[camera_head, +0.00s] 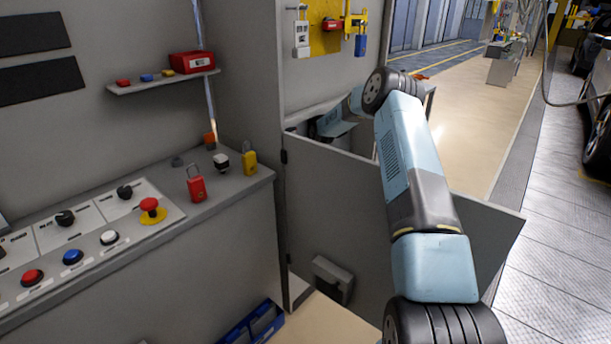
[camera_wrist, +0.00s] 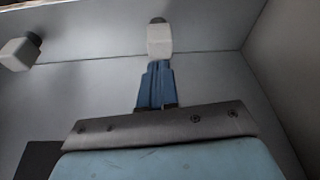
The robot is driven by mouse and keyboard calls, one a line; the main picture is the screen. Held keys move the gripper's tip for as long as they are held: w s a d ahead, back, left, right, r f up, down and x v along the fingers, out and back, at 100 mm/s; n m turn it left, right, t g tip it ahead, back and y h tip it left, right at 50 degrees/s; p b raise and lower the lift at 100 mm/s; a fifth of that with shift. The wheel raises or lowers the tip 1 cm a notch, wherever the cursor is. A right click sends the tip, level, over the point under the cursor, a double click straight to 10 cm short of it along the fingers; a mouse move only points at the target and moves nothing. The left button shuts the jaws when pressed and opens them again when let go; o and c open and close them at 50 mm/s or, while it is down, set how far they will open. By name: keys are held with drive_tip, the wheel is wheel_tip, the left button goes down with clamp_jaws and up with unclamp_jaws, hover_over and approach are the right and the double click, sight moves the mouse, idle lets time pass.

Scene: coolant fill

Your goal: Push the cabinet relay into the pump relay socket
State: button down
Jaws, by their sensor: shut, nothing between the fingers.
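In the wrist view my gripper (camera_wrist: 158,68) is shut, with its blue fingers together and nothing between them. A pale block (camera_wrist: 160,40), which looks like the relay, sits right at the fingertips with a dark round piece behind it on the grey wall. Whether the fingertips touch it, and how deep it sits, I cannot tell. A second pale block (camera_wrist: 17,54) with a dark piece behind it is at the left; I cannot tell the two apart by label.
The grey cabinet door (camera_head: 335,200) stands below and beside my arm. A control desk (camera_head: 120,225) with buttons and a red padlock (camera_head: 196,184) is at the left. Lockout tags and locks hang on a yellow board (camera_head: 325,30) above. Open floor (camera_head: 470,130) lies at the right.

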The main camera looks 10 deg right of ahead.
drive_tip(key=s+d, duration=0.7)
drive_tip(key=s, duration=0.1)
drive_tip(key=s+a+r+m+h, duration=0.1)
drive_tip(key=s+a+r, duration=0.1)
drive_tip(key=s+r, duration=0.75)
drive_tip(key=s+a+r+m+t+h, duration=0.15)
drive_tip(key=s+r, duration=0.35)
drive_tip(key=r, duration=0.9)
drive_tip(key=s+a+r+m+h, duration=0.1)
drive_tip(key=s+a+r, duration=0.2)
drive_tip(key=s+r, duration=0.6)
drive_tip(key=s+a+r+m+t, duration=0.1)
drive_tip(key=s+r, duration=0.3)
drive_tip(key=s, duration=1.1)
drive_tip(key=s+a+r+m+y, duration=0.1)
drive_tip(key=s+r+m, duration=0.3)
drive_tip(key=s, duration=1.1)
drive_tip(key=shift+s+r+t, duration=0.2)
drive_tip(key=shift+r+t, duration=0.15)
drive_tip(key=shift+r, duration=0.05)
